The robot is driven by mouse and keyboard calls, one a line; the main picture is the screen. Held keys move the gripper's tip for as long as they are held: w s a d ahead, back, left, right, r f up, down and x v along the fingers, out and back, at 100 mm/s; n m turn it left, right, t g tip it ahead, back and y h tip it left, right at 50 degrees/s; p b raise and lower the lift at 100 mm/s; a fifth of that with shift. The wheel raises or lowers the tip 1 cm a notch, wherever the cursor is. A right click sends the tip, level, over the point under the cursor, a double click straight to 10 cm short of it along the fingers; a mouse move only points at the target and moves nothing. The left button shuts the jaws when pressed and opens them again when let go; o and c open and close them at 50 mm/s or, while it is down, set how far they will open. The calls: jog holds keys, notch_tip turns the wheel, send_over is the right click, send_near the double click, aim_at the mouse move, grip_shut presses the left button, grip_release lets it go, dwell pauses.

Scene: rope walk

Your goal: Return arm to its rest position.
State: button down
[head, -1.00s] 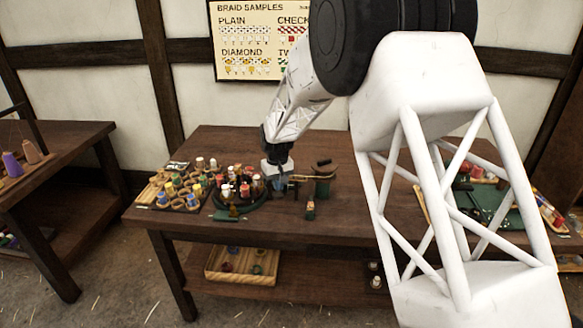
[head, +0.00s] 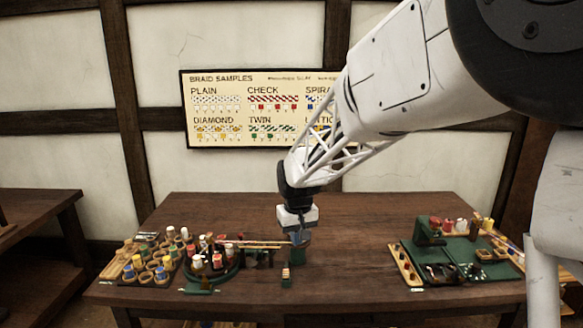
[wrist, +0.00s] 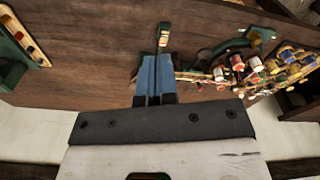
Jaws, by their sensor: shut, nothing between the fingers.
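My gripper (head: 299,238) hangs from my arm above the middle of the wooden table (head: 345,215), pointing down. In the wrist view my gripper's blue fingers (wrist: 155,75) are together with nothing between them. In the head view my gripper overlaps a green post-like stand (head: 299,256); I cannot tell whether they touch. A small brush-like piece with a pale top and green end (head: 286,276) is just in front of the stand. My arm reaches in from the upper right of the head view.
Left of my gripper are a round green holder (head: 212,278) with several bobbins and a wooden rack (head: 112,271) of coloured spools. At right is a green tray (head: 465,268) with parts. A braid samples board (head: 262,108) hangs on the wall. The table between stand and tray is clear.

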jog(key=s+d+r+m, duration=0.1)
jog(key=s+d, duration=0.4)
jog(key=s, duration=0.7)
jog(key=s+d+r+m+t, duration=0.1)
jog(key=s+d, duration=0.5)
jog(key=s, duration=0.6)
jog(key=s+d+r+m, duration=0.2)
jog(key=s+d, duration=0.4)
jog(key=s, duration=0.7)
jog(key=shift+r+t, duration=0.4)
jog(key=shift+r, duration=0.25)
